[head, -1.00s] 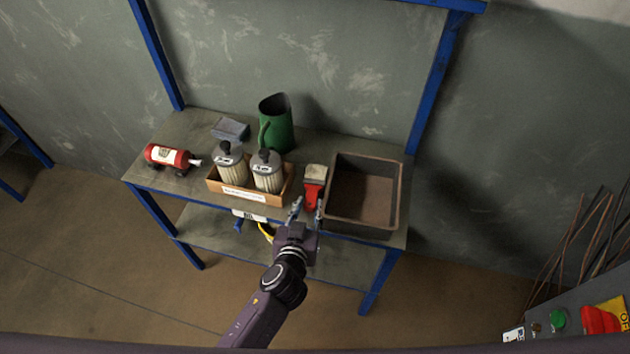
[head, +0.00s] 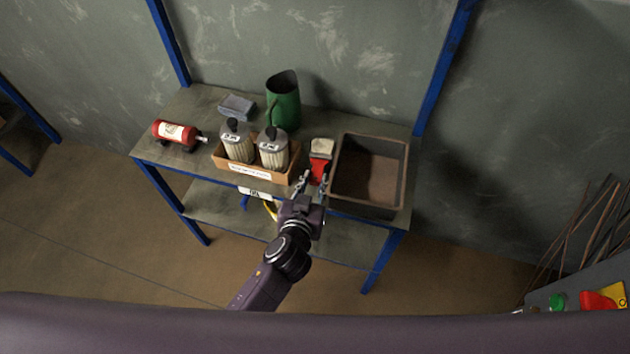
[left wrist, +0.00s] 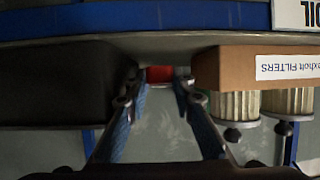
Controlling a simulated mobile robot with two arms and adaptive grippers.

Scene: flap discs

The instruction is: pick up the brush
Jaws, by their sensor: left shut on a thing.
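The brush (head: 320,163) has a red body and pale bristles pointing to the back. It lies on the workbench (head: 204,100) between the wooden filter box and the dark bin. My left gripper (head: 314,181) is at the bench's front edge with its fingers on either side of the brush's near end, shut on it. In the left wrist view the brush's red part (left wrist: 159,74) shows between the fingertips; most of the rest of it is hidden. The brush seems still at bench level. My right gripper is not in view.
The wooden box (head: 248,172) with two filters stands close on the left. The dark bin (head: 340,193) stands close on the right. A green jug (head: 283,103), a grey-blue block (head: 237,106) and a red cylinder (head: 175,133) are farther back and left.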

